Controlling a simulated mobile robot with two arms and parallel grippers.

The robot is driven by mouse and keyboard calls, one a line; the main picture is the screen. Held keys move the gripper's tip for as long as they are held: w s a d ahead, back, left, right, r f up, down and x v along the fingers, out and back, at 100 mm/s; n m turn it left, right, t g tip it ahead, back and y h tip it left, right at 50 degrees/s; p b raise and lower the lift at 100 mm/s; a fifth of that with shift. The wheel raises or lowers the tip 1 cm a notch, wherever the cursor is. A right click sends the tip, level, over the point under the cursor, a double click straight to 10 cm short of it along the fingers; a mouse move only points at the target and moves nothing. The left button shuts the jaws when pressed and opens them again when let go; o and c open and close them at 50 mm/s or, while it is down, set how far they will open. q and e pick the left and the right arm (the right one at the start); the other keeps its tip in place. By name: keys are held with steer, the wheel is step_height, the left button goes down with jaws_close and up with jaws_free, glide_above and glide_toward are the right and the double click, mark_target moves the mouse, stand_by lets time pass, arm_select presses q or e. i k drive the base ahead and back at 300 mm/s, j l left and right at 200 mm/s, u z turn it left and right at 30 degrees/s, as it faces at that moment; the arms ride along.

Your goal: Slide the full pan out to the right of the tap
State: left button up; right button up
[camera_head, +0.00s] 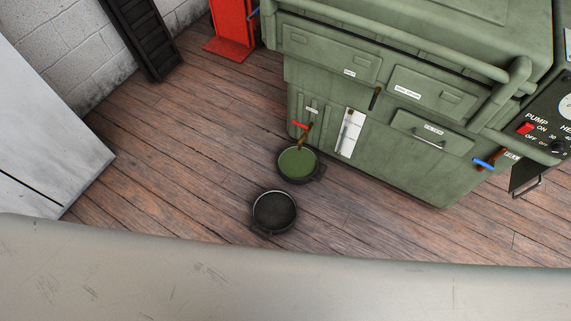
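The full pan (297,165) is a dark round pan filled with green liquid, with a lug handle on its right side. It stands on the wooden floor at the foot of the green machine, under the tap (302,135). The tap has a red handle and a brownish spout above the pan's far part. A second, dark pan (275,211) that looks empty stands on the floor just nearer and to the left. Neither gripper is in view.
The green machine (430,165) stands directly behind the full pan. A pale surface (300,285) crosses the bottom of the view. Bare wooden floor (375,215) lies to the right of the pans. A grey panel (45,130) is at left, a red stand (232,25) behind.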

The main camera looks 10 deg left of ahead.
mark_target(295, 167)
steer(key=z, duration=0.5)
steer(key=j+z, duration=0.85)
steer(key=j, duration=0.2)
steer(key=j+z, duration=0.4)
steer(key=k+j, duration=0.05)
steer(key=j, duration=0.05)
